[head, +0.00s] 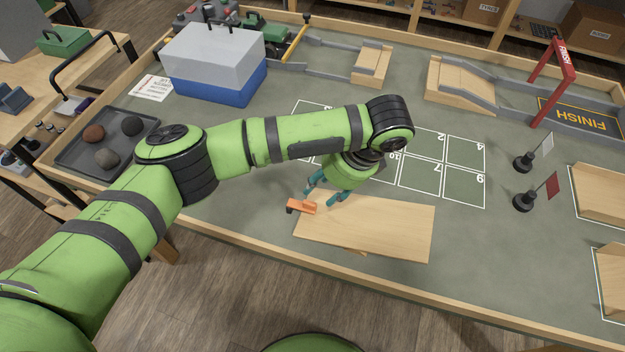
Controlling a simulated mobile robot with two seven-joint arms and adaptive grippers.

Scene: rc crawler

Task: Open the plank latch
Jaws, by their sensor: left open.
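A light wooden plank (385,228) lies on the green-grey table near its front edge. An orange latch (300,207) sits at the plank's left end. My left gripper (322,200) points down over the plank's left part, its teal fingers spread apart. One finger is close to the latch and the other is over the plank. I cannot tell whether a finger touches the latch. My left arm covers part of the numbered grid behind. My right gripper is not in view.
A grey and blue toolbox (215,65) and a dark tray (105,150) with several stones stand at the left. Two small flags (525,160) (524,200) stand right of the grid. Wooden ramps (460,80) and a red finish gate (555,80) are at the back. The table has a raised wooden rim (300,263).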

